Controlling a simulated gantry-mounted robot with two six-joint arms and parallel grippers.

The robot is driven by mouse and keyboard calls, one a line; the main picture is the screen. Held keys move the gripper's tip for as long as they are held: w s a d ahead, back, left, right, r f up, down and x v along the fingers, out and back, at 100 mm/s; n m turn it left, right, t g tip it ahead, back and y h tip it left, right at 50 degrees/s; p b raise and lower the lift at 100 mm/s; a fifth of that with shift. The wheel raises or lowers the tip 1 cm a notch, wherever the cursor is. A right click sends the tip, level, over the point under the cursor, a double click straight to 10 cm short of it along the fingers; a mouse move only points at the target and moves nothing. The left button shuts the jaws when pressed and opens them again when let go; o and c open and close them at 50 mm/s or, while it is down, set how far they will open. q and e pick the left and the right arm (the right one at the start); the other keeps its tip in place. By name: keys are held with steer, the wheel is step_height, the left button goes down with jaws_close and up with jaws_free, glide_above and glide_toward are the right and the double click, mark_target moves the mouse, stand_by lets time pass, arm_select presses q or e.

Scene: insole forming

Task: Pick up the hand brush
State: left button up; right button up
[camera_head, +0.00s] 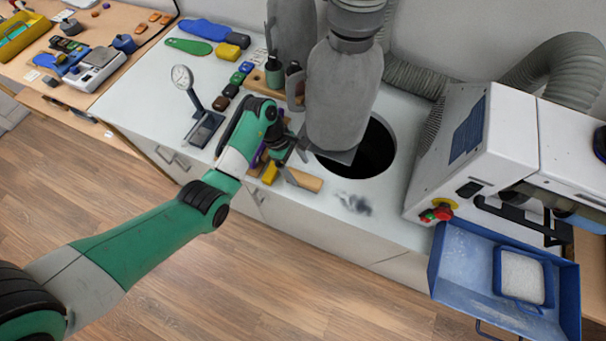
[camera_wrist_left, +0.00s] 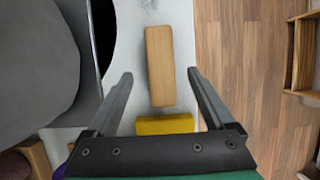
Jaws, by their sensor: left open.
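A light wooden block (camera_head: 306,180), which looks like the hand brush, lies on the white bench near its front edge. In the left wrist view the wooden piece (camera_wrist_left: 159,66) lies lengthwise, its near end between my fingers in the picture. Any bristles are hidden from above. My left gripper (camera_head: 296,166) is open over this spot. In the wrist view its two fingers (camera_wrist_left: 159,76) stand apart on either side of the wooden piece, with visible gaps; I cannot tell their height above the bench. My right gripper is not in view.
A yellow block (camera_wrist_left: 165,125) lies close to the brush's near end. A round dark opening (camera_head: 374,150) and a grey hanging duct (camera_head: 340,95) are just behind. A dark dust smudge (camera_head: 354,204) marks the bench. A dial gauge stand (camera_head: 205,128) stands left.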

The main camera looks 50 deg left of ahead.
mark_target(302, 177)
arm_select(q)
steer(key=b+x, duration=0.1)
steer(key=x, duration=0.3)
steer(key=shift+s+f+b, duration=0.1)
steer(key=shift+f+b, duration=0.2)
steer(key=shift+f, duration=0.1)
steer(key=shift+d+f, duration=0.15)
steer(key=shift+f, duration=0.1)
steer(key=shift+f, duration=0.25)
jaws_close()
stand_by(0.4)
steer(key=shift+r, duration=0.1)
